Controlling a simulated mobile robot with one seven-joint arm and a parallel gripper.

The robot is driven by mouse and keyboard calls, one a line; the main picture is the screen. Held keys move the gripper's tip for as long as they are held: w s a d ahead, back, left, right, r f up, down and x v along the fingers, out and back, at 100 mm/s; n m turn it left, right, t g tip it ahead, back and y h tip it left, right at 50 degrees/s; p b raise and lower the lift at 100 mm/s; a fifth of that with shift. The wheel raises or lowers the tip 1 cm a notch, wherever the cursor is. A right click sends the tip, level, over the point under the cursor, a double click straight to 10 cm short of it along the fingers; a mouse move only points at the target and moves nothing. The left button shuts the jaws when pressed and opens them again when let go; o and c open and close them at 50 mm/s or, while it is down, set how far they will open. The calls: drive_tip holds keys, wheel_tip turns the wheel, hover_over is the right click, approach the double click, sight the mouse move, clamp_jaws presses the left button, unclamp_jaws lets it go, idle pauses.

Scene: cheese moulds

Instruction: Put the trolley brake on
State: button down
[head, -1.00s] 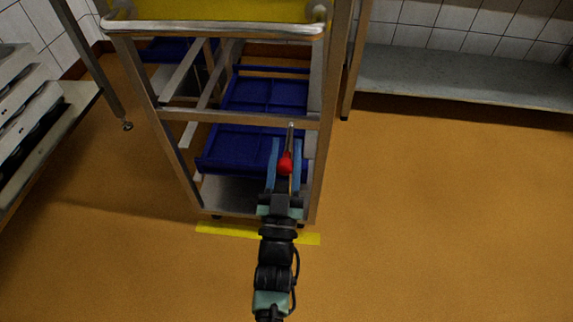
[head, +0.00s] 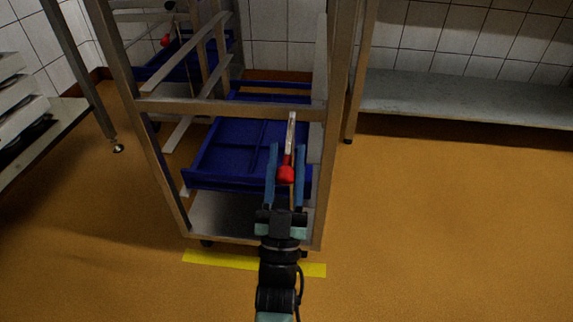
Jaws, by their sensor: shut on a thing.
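The trolley is a steel frame (head: 222,108) on small castors, holding blue trays. A brake lever, a grey bar (head: 291,130) ending in a red knob (head: 286,174), stands at its near right side. The bar points up and away from the knob. My gripper (head: 286,150) has its two blue fingers on either side of the knob and is shut on it. My gripper hides part of the trolley's lower right front. One castor (head: 207,243) shows at the lower left.
A yellow floor strip (head: 215,261) lies along the trolley's front. A second red knob (head: 166,41) shows at the far left of the trolley. A grey low shelf (head: 460,98) is at right, a rack of white moulds (head: 20,105) at left. The orange floor at right is clear.

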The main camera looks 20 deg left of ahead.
drive_tip(key=shift+w+f, duration=0.2)
drive_tip(key=shift+f, duration=0.6)
drive_tip(key=c, duration=0.7)
unclamp_jaws()
drive_tip(key=shift+o, duration=0.8)
drive_tip(key=shift+r, duration=0.2)
drive_tip(key=p+v, duration=0.2)
drive_tip(key=v, duration=1.1)
drive_tip(key=shift+p, duration=0.3)
drive_tip(key=shift+s+r, duration=0.1)
drive_tip(key=shift+s, duration=0.1)
